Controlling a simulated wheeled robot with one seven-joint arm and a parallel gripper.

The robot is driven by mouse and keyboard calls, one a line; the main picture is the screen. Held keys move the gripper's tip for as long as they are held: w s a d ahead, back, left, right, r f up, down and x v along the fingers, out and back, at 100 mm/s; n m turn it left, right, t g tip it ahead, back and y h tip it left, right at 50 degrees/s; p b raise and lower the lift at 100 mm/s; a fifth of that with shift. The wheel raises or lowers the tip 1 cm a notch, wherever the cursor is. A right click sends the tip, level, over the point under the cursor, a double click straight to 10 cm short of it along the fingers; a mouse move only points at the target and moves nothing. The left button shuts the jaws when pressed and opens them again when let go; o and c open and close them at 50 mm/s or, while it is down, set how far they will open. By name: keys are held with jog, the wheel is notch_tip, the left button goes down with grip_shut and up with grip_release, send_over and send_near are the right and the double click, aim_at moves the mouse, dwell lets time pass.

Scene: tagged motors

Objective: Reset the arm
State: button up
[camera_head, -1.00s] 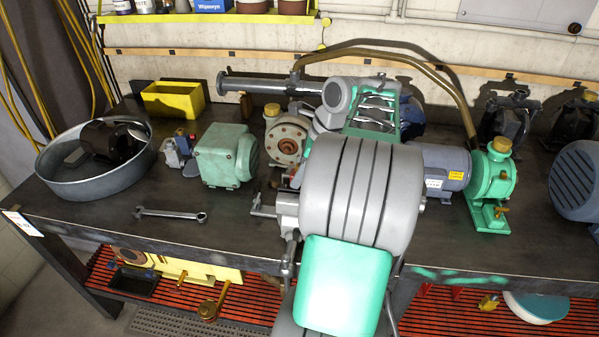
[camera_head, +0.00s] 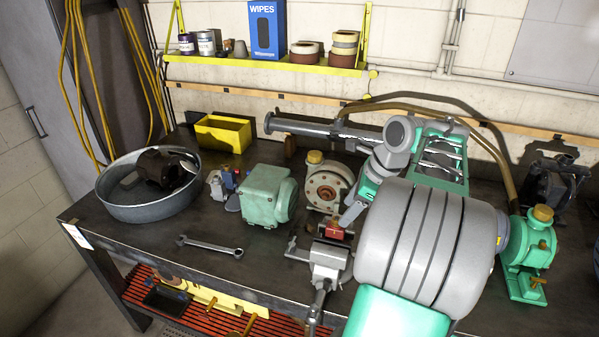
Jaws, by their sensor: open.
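My arm's large grey banded link with a green cover fills the lower right and hides much of the bench behind it. Beyond it, my grey and green wrist bends down to the left. My gripper (camera_head: 349,217) is small and partly unclear at its end, above the bench beside the round flanged pump (camera_head: 325,188) and behind the grey vise (camera_head: 326,260). It is open, and I see nothing held in it. A small red piece (camera_head: 333,231) shows just below it; I cannot tell whether they touch.
The dark bench (camera_head: 140,232) holds a metal tub (camera_head: 150,207) with a dark motor (camera_head: 162,169), a green motor (camera_head: 267,196), a wrench (camera_head: 209,246) and a yellow bin (camera_head: 223,134). A green pump (camera_head: 528,255) stands at right. A yellow shelf (camera_head: 270,64) is on the wall.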

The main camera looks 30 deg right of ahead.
jog(key=w+a+n+h+b, duration=0.1)
jog(key=w+a+n+b, duration=0.15)
jog(key=a+n, duration=1.15)
jog(key=s+a+f+n+b, duration=0.1)
jog(key=s+a+f+n, duration=0.2)
jog(key=a+n, duration=0.3)
jog(key=s+a+f+n+h, duration=0.1)
jog(key=s+a+f+n, duration=0.2)
jog(key=a+n, duration=0.4)
jog(key=shift+s+a+n+t+b, duration=0.3)
jog(key=shift+s+n+b, duration=0.05)
jog(key=shift+s+n, duration=0.05)
